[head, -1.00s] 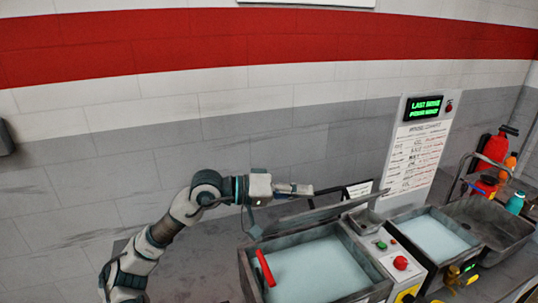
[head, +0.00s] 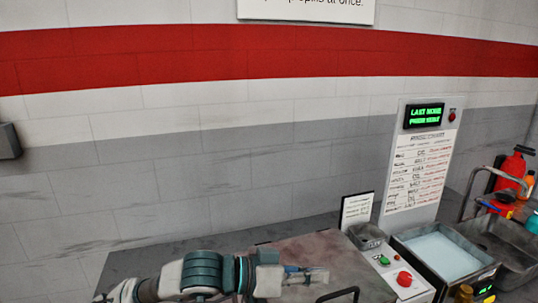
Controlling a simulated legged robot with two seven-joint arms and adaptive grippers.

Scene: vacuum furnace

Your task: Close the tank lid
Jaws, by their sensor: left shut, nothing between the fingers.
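The tank lid (head: 318,252) is a brownish flat panel at the bottom centre of the head view. It appears to lie flat over the left tank, and no liquid shows there. Its front part is cut off by the picture's lower edge. A dark bar handle (head: 338,294) shows at that edge. My right gripper is not in view.
A control panel with a red button (head: 404,279) stands right of the lid. Beyond it is an open tank of pale liquid (head: 435,252). A small sign (head: 356,211) and a tall chart board (head: 417,165) stand behind. Bottles (head: 510,168) are at the far right.

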